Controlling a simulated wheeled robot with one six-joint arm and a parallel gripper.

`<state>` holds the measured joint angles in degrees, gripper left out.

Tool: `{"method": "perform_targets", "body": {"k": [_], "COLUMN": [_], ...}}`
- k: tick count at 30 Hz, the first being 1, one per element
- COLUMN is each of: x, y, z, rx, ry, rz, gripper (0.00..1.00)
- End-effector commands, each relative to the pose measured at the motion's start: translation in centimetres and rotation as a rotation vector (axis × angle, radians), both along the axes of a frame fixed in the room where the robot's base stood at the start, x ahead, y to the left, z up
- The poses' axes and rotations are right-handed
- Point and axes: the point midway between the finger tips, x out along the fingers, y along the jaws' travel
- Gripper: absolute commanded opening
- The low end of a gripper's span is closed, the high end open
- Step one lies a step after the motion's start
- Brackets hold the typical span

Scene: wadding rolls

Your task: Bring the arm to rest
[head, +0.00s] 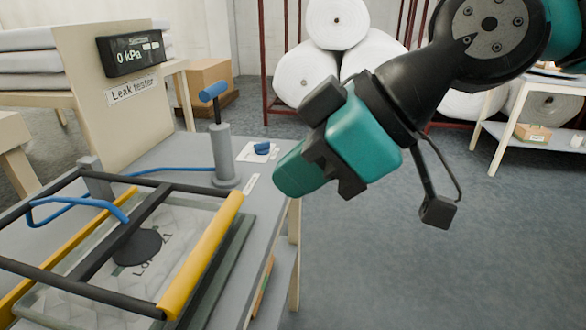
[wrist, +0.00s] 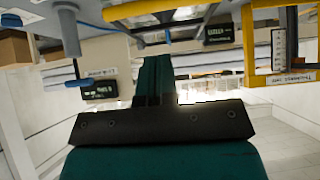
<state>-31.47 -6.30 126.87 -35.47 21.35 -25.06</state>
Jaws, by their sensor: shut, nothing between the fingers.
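My gripper (head: 285,178) is teal and black. In the head view it hangs in the air at the upper middle, to the right of the bench and pointing down to the left. Its fingers are shut and hold nothing. In the wrist view the shut teal fingers (wrist: 154,78) point away from the black gripper body. My arm comes in from the upper right and is bent.
The grey bench (head: 262,205) carries a black-and-yellow frame (head: 205,250), a hand pump (head: 222,150) and a leak tester display (head: 130,55) reading 0 kPa. White rolls (head: 335,22) are stacked behind. The floor right of the bench is clear.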

Motion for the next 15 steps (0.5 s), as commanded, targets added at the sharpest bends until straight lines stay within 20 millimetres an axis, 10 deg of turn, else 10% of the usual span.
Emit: {"method": "perform_targets", "body": {"k": [5, 15], "x": [-0.3, -5.9], "y": [-2.9, -15.9], "z": [-1.7, -9.1], "rx": [-0.062, -0.344], "ry": [0.088, 0.555], "rz": [-0.1, -0.655], "gripper": [0.0, 0.0]}}
